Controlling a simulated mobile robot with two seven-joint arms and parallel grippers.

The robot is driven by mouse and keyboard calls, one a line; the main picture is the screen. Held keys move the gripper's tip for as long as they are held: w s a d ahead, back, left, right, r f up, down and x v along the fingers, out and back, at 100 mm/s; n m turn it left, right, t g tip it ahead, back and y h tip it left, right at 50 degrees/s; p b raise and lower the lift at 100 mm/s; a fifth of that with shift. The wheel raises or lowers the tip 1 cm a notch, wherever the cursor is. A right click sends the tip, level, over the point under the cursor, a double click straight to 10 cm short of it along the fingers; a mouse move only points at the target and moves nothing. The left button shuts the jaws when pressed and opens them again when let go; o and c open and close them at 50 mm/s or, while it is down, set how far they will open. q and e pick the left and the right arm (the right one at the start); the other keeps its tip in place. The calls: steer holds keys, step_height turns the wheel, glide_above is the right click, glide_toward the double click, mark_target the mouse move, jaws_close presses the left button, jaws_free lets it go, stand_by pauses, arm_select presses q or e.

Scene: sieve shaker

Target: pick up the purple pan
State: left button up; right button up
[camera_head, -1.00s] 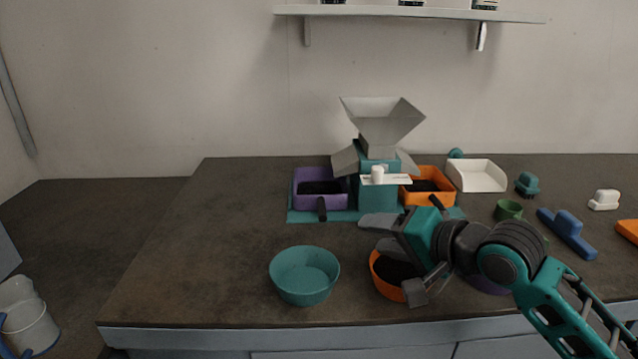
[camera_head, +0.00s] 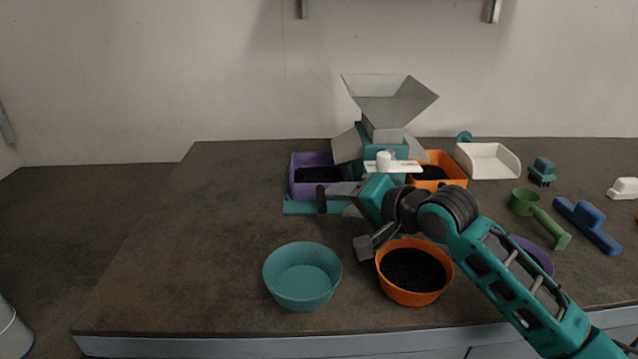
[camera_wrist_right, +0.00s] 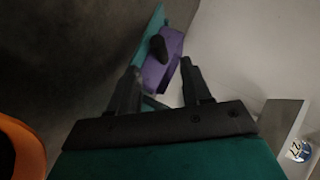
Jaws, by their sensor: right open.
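The purple pan (camera_head: 305,188) sits on the left of the sieve shaker's teal base (camera_head: 299,208), with dark grains inside and a dark handle (camera_head: 321,199) toward the front. My right gripper (camera_head: 340,198) is open just right of and in front of the pan. In the right wrist view, the pan (camera_wrist_right: 161,75) and its dark handle (camera_wrist_right: 157,47) show beyond and between the open fingers (camera_wrist_right: 158,85). Nothing is between the fingertips that I can see as held. The left gripper is not in view.
A teal bowl (camera_head: 302,277) and an orange bowl of dark grains (camera_head: 414,291) stand at the front. The shaker's hopper (camera_head: 390,103) rises behind my gripper. An orange pan (camera_head: 452,171) is on its right. The table's left side is clear.

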mark_target(325, 199)
steer(key=b+x, duration=0.1)
steer(key=x, duration=0.4)
steer(key=shift+a, duration=0.1)
steer(key=shift+r, duration=0.1)
jaws_close()
stand_by(0.3)
